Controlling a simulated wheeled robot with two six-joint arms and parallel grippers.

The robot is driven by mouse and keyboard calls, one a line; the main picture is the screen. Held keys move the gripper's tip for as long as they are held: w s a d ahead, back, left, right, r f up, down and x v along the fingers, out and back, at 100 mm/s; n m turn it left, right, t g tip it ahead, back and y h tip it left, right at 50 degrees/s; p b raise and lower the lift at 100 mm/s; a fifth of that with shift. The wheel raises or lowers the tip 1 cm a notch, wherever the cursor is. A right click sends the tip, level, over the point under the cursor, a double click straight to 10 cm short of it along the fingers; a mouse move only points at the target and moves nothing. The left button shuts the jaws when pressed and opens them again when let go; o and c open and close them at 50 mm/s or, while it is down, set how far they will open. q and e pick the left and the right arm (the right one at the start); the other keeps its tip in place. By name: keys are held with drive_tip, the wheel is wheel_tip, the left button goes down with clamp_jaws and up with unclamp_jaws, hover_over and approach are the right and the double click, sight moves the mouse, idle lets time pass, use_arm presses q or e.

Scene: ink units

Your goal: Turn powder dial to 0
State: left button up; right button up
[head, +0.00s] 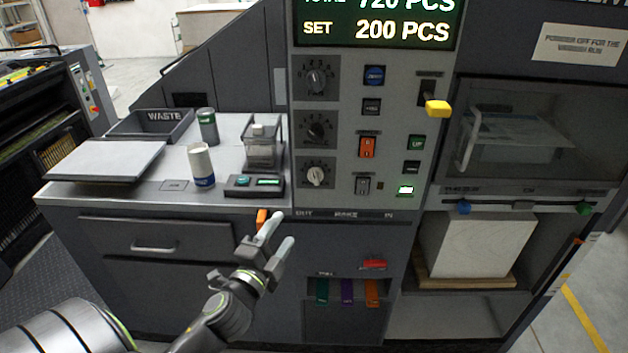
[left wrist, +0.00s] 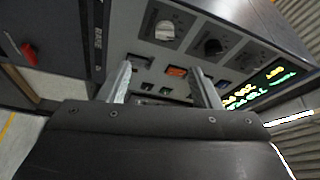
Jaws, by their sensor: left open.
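Three dials stand in a column on the grey panel: a grey top dial (head: 317,78), a black middle dial (head: 316,130) and a pale bottom dial (head: 316,175). Their labels are too small to read, so I cannot tell which is the powder dial. In the left wrist view the pale dial (left wrist: 164,30) and black dial (left wrist: 212,46) lie beyond the fingers. My left gripper (head: 284,229) is open and empty, below and in front of the bottom dial, apart from the panel. It also shows in the left wrist view (left wrist: 162,70). My right gripper is out of view.
Right of the dials are buttons, an orange rocker switch (head: 367,147) and a yellow-tipped lever (head: 437,107). A lit display (head: 375,28) sits above. Left is a counter with a white cup (head: 201,165), a clear container (head: 262,148) and a waste bin (head: 150,127).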

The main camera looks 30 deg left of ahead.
use_arm(q)
drive_tip(key=r, duration=0.1)
drive_tip(key=p, duration=0.4)
approach(315, 181)
drive_tip(key=w, duration=0.3)
drive_tip(key=w+a, duration=0.1)
drive_tip(key=w, duration=0.2)
drive_tip(key=w+r, duration=0.1)
drive_tip(key=w, duration=0.2)
drive_tip(key=shift+w+a, duration=0.15)
drive_tip(key=shift+a, duration=0.2)
drive_tip(key=c, duration=1)
drive_tip(key=shift+b, duration=0.35)
